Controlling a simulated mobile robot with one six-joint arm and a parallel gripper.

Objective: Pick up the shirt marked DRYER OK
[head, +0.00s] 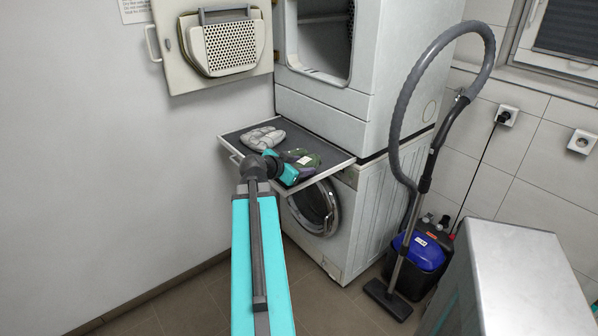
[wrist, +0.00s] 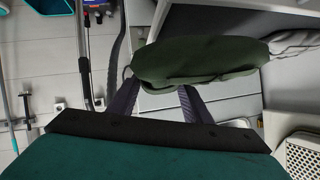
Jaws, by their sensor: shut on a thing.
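A dark green shirt (head: 301,157) with a small pale tag is at the right part of the pull-out shelf in the head view. The tag's writing is too small to read. My gripper (head: 288,172) is at the shirt's near left side. In the wrist view the green shirt (wrist: 205,60) is bunched across the ends of my two fingers, and my gripper (wrist: 160,88) is shut on it. The fingertips are partly hidden by the cloth. Whether the shirt is clear of the shelf I cannot tell. A light grey shirt (head: 262,137) lies to the left, also visible in the wrist view (wrist: 296,40).
The dark shelf (head: 238,140) sticks out between the washer (head: 358,222) and the dryer (head: 330,107). The dryer's open door (head: 222,45) hangs above left. A vacuum cleaner (head: 420,250) with a tall hose stands right. A grey cabinet (head: 515,265) is front right.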

